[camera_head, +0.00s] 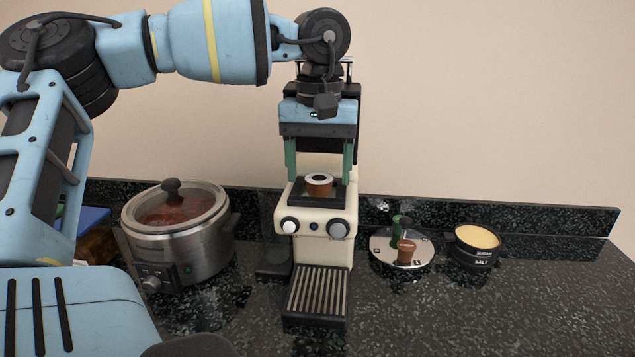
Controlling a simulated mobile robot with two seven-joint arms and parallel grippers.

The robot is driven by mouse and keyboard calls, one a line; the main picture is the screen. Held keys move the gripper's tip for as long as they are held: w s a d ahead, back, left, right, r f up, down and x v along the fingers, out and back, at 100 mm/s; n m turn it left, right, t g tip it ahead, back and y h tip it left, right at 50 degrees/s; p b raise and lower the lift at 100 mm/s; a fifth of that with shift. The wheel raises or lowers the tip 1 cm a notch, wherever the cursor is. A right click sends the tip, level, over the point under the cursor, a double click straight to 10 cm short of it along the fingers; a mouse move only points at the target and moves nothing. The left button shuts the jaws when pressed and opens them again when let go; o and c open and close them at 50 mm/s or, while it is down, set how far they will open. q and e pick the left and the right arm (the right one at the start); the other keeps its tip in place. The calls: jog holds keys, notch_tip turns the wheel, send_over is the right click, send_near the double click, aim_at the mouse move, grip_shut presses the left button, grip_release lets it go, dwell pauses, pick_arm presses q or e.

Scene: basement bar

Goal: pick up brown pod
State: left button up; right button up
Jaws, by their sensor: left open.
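A small brown pod (406,252) stands on the round silver carousel (419,257) to the right of the coffee machine, in front of a green pod (399,228). A brown cup-like piece with a pale rim and dark centre (319,186) sits on top of the cream coffee machine (316,248); I cannot tell if it is a pod or a cup. My left gripper (319,180) points down over the machine. Its green fingers are open, one on each side of that brown piece in the picture. Contact cannot be made out. My right gripper is not in view.
A slow cooker (178,238) with a glass lid stands to the left of the machine. A dark salt tub (474,247) stands right of the carousel. The drip tray (317,292) juts out in front. The front right of the speckled counter (500,315) is clear.

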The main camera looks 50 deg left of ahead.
aim_at(319, 178)
pick_arm(q)
jog(key=shift+f, duration=0.35)
jog(key=c, duration=1)
jog(key=shift+c, duration=0.3)
jog(key=shift+r, duration=0.1)
notch_tip(319, 178, up, 18)
jog(key=shift+p, duration=0.3)
